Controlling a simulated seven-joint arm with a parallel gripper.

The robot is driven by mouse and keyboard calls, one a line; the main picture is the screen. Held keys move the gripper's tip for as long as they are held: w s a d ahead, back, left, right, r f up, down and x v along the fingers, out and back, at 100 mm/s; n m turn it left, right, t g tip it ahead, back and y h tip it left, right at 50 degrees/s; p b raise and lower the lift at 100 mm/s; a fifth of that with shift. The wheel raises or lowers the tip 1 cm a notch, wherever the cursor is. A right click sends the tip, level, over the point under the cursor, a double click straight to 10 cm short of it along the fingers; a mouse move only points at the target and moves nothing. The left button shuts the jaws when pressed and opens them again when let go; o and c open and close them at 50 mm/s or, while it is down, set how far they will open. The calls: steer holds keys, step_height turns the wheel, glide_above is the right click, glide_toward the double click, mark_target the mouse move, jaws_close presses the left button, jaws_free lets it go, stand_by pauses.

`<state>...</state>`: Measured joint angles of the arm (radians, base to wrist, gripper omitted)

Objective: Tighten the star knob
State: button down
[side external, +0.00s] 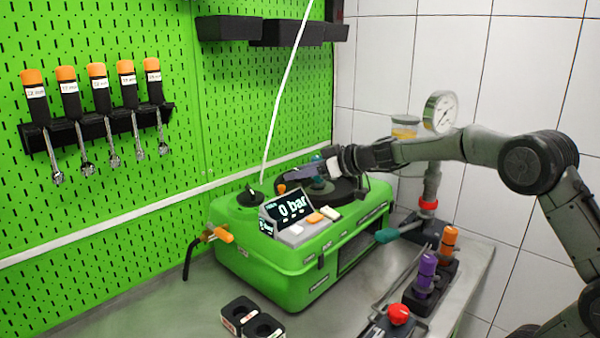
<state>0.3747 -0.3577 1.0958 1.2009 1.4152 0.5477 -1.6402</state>
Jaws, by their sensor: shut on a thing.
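The green pump testbench (262,257) stands on the metal table with its display reading 0 bar. On its top is a round black lid (349,191). A small teal knob (318,183) shows at the lid, partly hidden by my gripper; it appears to be the star knob, but its shape is too small to make out. My gripper (315,173) reaches in from the right, low over the lid, and is shut on this knob. The fingertips are small and the exact contact is hard to see.
A pressure gauge (440,112) stands behind my arm. A teal handle (386,235) sticks out at the unit's right. Orange (449,240) and purple (427,268) tools and a red knob (398,313) stand at front right. Several wrenches (98,90) hang on the pegboard.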

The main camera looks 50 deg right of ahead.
steer(key=shift+a, duration=0.1)
steer(key=m+h, duration=0.2)
steer(key=shift+a+h, duration=0.1)
steer(key=shift+h, duration=0.3)
steer(key=m+h, duration=0.4)
steer(key=shift+f+g+h, duration=0.1)
steer(key=shift+g+h, duration=0.2)
steer(key=m+g+h, duration=0.2)
steer(key=m+h, duration=0.1)
steer(key=m, duration=0.1)
steer(key=shift+a+h, duration=0.1)
steer(key=shift+h, duration=0.2)
steer(key=shift+m+g+h, duration=1.3)
steer(key=shift+m+g, duration=0.1)
steer(key=shift+m, duration=0.2)
steer(key=shift+c, duration=2)
jaws_free()
